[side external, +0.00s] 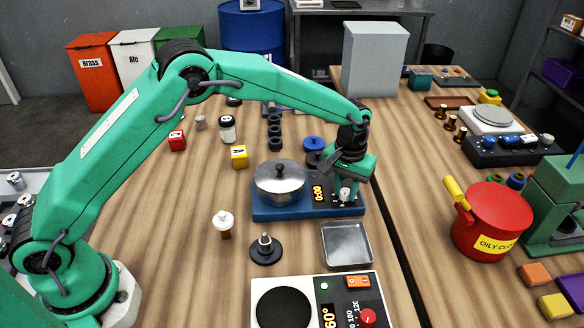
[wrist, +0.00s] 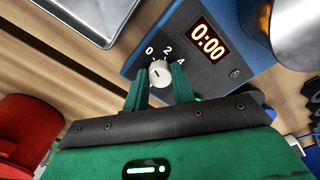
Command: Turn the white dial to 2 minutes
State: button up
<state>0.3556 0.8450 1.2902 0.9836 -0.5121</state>
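The white dial (wrist: 159,73) sits on a blue timer unit (wrist: 165,40) with the marks 0, 2 and 4 around it. Its dark pointer line appears to point toward the 0 side, but I cannot tell exactly. The display (wrist: 209,45) reads 0:00. My gripper (wrist: 160,80) has its two green fingers apart, one on each side of the dial; whether they touch it I cannot tell. In the side view, my gripper (side external: 346,188) points down over the right end of the blue unit (side external: 290,210), and the dial (side external: 345,194) shows between the fingers.
A lidded metal pot (side external: 280,184) stands on the left of the blue unit. A metal tray (side external: 346,245) lies just in front. A black-based part (side external: 265,248) and a hot plate (side external: 282,308) are nearer the camera. A red can (side external: 492,222) stands at right.

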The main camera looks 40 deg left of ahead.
jog(key=c, duration=0.3)
jog(key=shift+a+m, duration=0.1)
jog(key=shift+m, duration=0.4)
jog(key=m, duration=0.3)
jog(key=shift+a, duration=0.1)
jog(key=shift+a+m, duration=0.1)
jog(key=shift+m, duration=2.3)
jog(key=o, duration=1)
jog(key=shift+r, duration=0.1)
